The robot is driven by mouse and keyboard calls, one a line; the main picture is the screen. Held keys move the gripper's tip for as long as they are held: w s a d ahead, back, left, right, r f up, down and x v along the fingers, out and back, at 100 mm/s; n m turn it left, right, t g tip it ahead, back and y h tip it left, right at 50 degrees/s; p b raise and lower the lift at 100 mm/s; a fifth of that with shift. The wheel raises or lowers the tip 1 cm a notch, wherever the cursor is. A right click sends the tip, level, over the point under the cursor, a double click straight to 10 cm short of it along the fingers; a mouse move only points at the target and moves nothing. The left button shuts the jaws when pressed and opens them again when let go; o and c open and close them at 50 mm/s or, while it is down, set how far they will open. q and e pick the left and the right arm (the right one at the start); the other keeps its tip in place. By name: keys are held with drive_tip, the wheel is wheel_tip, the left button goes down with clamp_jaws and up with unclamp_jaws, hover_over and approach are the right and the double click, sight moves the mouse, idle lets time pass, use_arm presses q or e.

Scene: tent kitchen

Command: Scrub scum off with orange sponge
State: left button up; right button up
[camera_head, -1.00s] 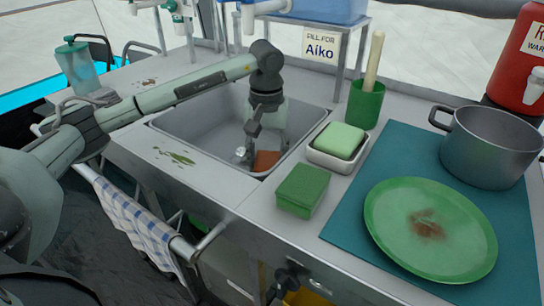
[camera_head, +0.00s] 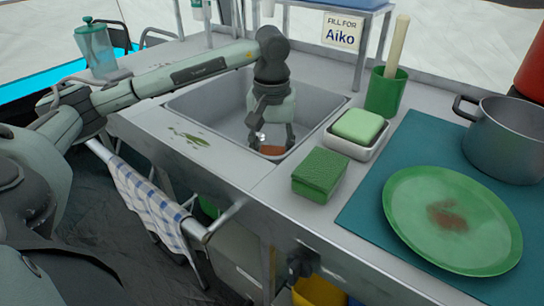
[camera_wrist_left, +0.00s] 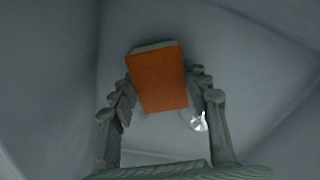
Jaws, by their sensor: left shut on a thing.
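An orange sponge (camera_head: 272,151) is low in the front right part of the sink (camera_head: 212,122). My left gripper (camera_head: 271,140) reaches down into the sink and is shut on the sponge. In the left wrist view the orange sponge (camera_wrist_left: 158,78) sits between the two fingers (camera_wrist_left: 160,92), its broad orange face toward the camera. A green smear (camera_head: 188,136) lies on the counter left of the sink. A brown stain (camera_head: 447,215) marks the green plate (camera_head: 410,239). My right gripper is out of view.
A green sponge (camera_head: 319,174) lies right of the sink, near a white dish (camera_head: 345,144) with a pale green block (camera_head: 359,124). A green cup (camera_head: 385,92) and a grey pot (camera_head: 507,140) stand behind. A checked towel (camera_head: 150,212) hangs at the front.

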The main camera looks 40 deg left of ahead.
use_arm(q)
drive_tip(key=shift+w, duration=2.9)
drive_tip(key=shift+w+f+b, duration=0.1)
drive_tip(key=shift+w+b, duration=0.3)
drive_tip(key=shift+w, duration=1.15)
drive_tip(key=shift+r+p, duration=1.9)
drive_tip(key=shift+r, duration=1.1)
drive_tip(key=shift+r+p, duration=0.75)
drive_tip(key=shift+r, duration=0.75)
